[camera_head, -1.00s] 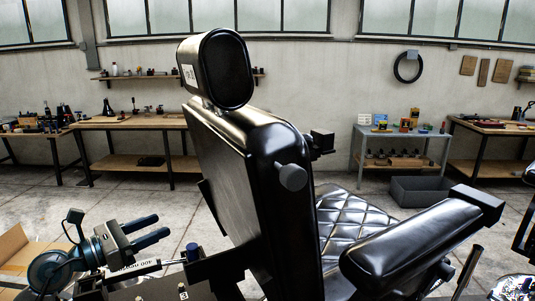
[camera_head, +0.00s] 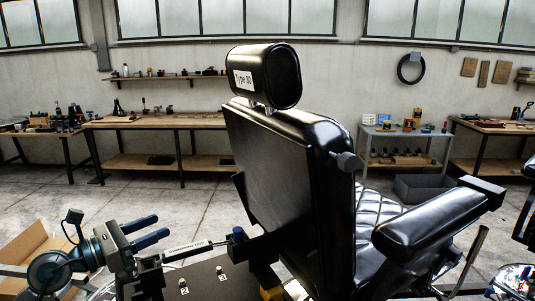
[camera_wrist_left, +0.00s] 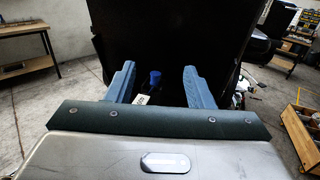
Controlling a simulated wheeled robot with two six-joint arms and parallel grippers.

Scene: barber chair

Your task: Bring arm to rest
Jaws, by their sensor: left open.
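My left gripper (camera_head: 161,227) is at the lower left of the head view, its two blue fingers apart with nothing between them. It also shows in the left wrist view (camera_wrist_left: 159,70), facing the dark back of the chair. The black barber chair (camera_head: 290,175) stands to its right, with a padded headrest (camera_head: 285,80) marked "Type 30" and an armrest (camera_head: 430,222). A blue-capped knob (camera_head: 238,234) on a strut is behind the backrest, right of the fingers and apart from them. It shows beyond the fingers in the wrist view (camera_wrist_left: 154,77). My right gripper is not visible.
A cardboard box (camera_head: 35,250) is on the floor at the far left. Workbenches (camera_head: 150,123) and a grey table (camera_head: 405,133) line the back wall. A dark grey bin (camera_head: 422,188) is on the floor. A wooden toolbox (camera_wrist_left: 300,135) shows in the wrist view.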

